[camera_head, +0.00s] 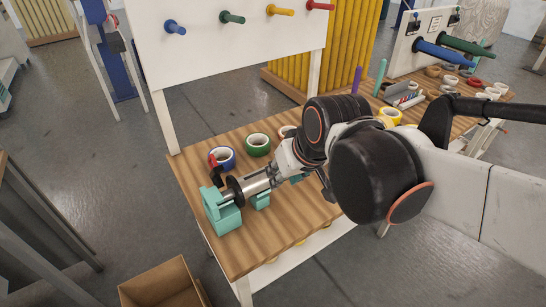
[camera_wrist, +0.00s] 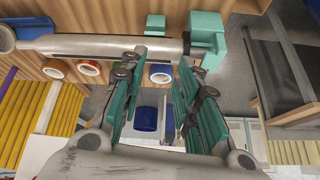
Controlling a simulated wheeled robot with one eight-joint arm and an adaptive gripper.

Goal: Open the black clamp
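The black clamp (camera_head: 232,188) appears as a dark piece on the metal shaft (camera_head: 257,183), beside the larger teal stand (camera_head: 222,215). In the wrist view a narrow dark piece (camera_wrist: 186,43) sits on the grey shaft (camera_wrist: 100,45) against the teal block (camera_wrist: 207,42); its latch is too small to make out. My gripper (camera_wrist: 162,62) is open, with its two teal fingers apart and nothing visibly held. Its fingertips are close to the shaft, the right one near the dark piece; contact cannot be told. In the head view my arm hides most of the gripper.
Blue (camera_head: 222,157) and green (camera_head: 258,144) tape rolls stand on the wooden table (camera_head: 292,222) behind the shaft. A smaller teal block (camera_head: 261,201) is also there. A white board (camera_head: 225,55) with coloured pegs rises behind. A cardboard box (camera_head: 160,284) is on the floor.

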